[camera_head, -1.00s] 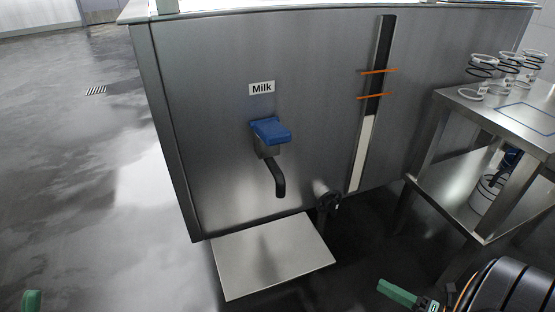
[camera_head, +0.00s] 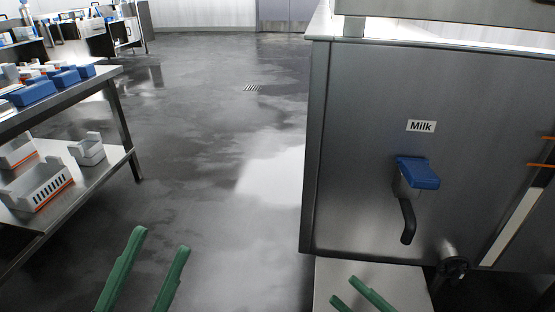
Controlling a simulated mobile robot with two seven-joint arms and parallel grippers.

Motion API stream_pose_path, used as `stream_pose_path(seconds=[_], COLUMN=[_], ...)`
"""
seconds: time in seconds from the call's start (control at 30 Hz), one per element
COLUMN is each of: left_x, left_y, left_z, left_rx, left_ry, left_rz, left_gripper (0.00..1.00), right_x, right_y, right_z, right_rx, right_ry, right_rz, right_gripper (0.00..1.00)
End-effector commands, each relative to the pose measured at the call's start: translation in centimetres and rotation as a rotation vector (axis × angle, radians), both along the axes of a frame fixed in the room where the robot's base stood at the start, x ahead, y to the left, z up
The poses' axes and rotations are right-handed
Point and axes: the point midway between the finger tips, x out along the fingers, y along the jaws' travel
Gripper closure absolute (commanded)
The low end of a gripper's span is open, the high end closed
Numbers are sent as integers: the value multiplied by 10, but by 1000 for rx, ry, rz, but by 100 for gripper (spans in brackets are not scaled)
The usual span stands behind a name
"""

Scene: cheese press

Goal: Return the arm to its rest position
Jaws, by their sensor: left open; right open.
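My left gripper (camera_head: 160,255) shows as two green fingers at the bottom, left of centre. The fingers are apart with nothing between them, over the bare floor. My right gripper (camera_head: 347,292) shows as two green fingertips at the bottom edge, in front of the low metal platform below the tank. It is open and I see nothing held in it. The rest of both arms is out of view.
A steel tank (camera_head: 360,130) labelled Milk stands at the right, with a blue-handled tap (camera_head: 418,172) and a low platform (camera_head: 370,270) beneath. A steel shelf table (camera_head: 110,165) with blue and white trays stands at the left. Wet open floor (camera_head: 220,150) lies between.

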Motion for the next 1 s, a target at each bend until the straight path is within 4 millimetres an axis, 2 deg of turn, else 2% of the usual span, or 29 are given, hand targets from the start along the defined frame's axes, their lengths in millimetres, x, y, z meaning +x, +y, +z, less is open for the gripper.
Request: stream_pose_path(seconds=[0.03,0.1,0.3,0.43,0.8,0.83,0.9,1.0], left_x=[0,0,0,0,0,0,-1,15], left_y=[0,0,0,0,0,1,3,5], left_z=[0,0,0,0,0,16,34,31], left_rx=[0,0,0,0,0,-5,-18,-11], left_ry=[0,0,0,0,0,-3,-6,84], left_rz=[0,0,0,0,0,-2,-8,17], left_gripper=[50,50,50,50,50,50,50,50], right_x=[-8,-17,-45,-66,-45,-46,-46,-31], right_y=[15,30,56,66,42,42,40,38], right_z=[26,55,126,166,200,215,232,229], right_rx=[48,103,235,311,588,584,590,586], right_ry=[2,13,44,59,9,8,7,87], right_rz=[35,74,167,220,79,85,94,45], right_gripper=[50,50,50,50,50,50,50,50])
